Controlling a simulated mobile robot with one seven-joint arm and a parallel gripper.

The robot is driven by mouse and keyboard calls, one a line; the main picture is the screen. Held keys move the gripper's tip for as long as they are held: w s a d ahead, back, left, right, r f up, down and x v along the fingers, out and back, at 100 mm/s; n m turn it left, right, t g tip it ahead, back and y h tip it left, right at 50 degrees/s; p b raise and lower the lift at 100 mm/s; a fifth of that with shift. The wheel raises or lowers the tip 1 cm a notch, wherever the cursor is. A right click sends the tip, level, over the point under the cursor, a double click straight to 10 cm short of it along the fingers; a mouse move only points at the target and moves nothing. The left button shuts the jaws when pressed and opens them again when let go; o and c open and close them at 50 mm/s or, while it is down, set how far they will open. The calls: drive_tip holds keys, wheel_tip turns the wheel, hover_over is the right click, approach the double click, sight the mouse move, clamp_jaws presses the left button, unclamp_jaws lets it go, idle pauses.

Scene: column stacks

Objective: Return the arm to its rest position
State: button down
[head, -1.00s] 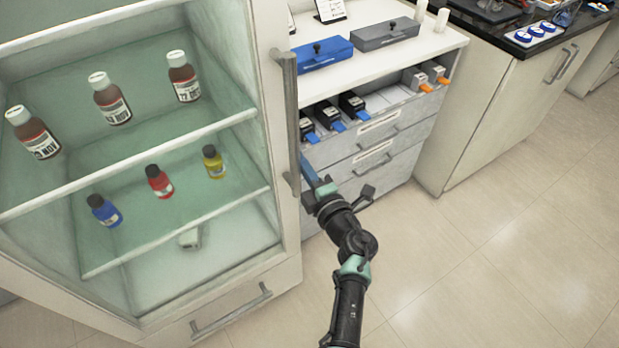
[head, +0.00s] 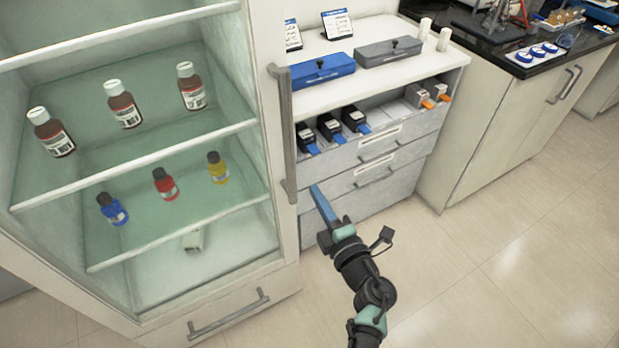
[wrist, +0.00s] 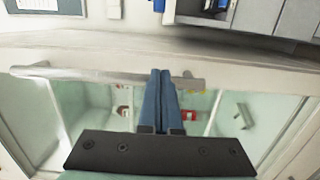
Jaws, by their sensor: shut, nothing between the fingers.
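My gripper (head: 319,197) has blue fingers, shut together with nothing between them. In the head view it hangs in front of the white drawer unit (head: 420,160), to the right of the glass-fronted cabinet's upright handle (head: 287,135). In the wrist view the blue fingers (wrist: 161,80) lie side by side and point at the cabinet door. The handle (wrist: 90,73) runs across that view behind them. I cannot tell whether the fingers touch it. My black arm reaches up from the bottom of the head view.
The cabinet (head: 284,240) holds brown bottles (head: 122,110) and small coloured bottles (head: 165,184) on shelves. A blue box (head: 322,70) and a grey box (head: 388,50) stand on the drawer unit. A dark-topped counter (head: 500,50) stands right. Floor (head: 500,260) at lower right is clear.

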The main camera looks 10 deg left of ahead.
drive_tip(key=v, duration=0.4)
drive_tip(key=shift+s+d+f, duration=0.2)
drive_tip(key=shift+d+f, duration=0.05)
drive_tip(key=shift+d, duration=0.15)
drive_tip(key=w+d+r+m+t+h+p, duration=0.1)
drive_tip(key=d+r+m+t+h, duration=0.2)
drive_tip(key=r, duration=1)
drive_tip(key=w+d+r+m+t+h+p, duration=0.15)
drive_tip(key=r+m+t, duration=0.25)
drive_tip(key=r, duration=0.8)
drive_tip(key=d+r+m+t+h+p, duration=0.1)
drive_tip(key=d+r+m+t+h, duration=0.2)
drive_tip(key=r, duration=1)
drive_tip(key=s+r+m+t+h+p, duration=0.1)
drive_tip(key=s+r+m+h, duration=0.4)
drive_tip(key=r, duration=0.4)
drive_tip(key=s+r+m+h+p, duration=0.1)
drive_tip(key=s+r+m+h, duration=0.1)
drive_tip(key=r+m, duration=0.6)
drive_tip(key=s+a+r+m+y, duration=0.1)
drive_tip(key=s+a+r+y, duration=0.4)
drive_tip(key=s+a+r, duration=0.2)
wheel_tip(320, 180, up, 3)
drive_tip(key=s+p, duration=0.1)
drive_tip(key=s, duration=0.1)
drive_tip(key=shift+s+f+t, duration=0.2)
drive_tip(key=shift+s+t, duration=0.05)
drive_tip(key=shift+t, duration=0.15)
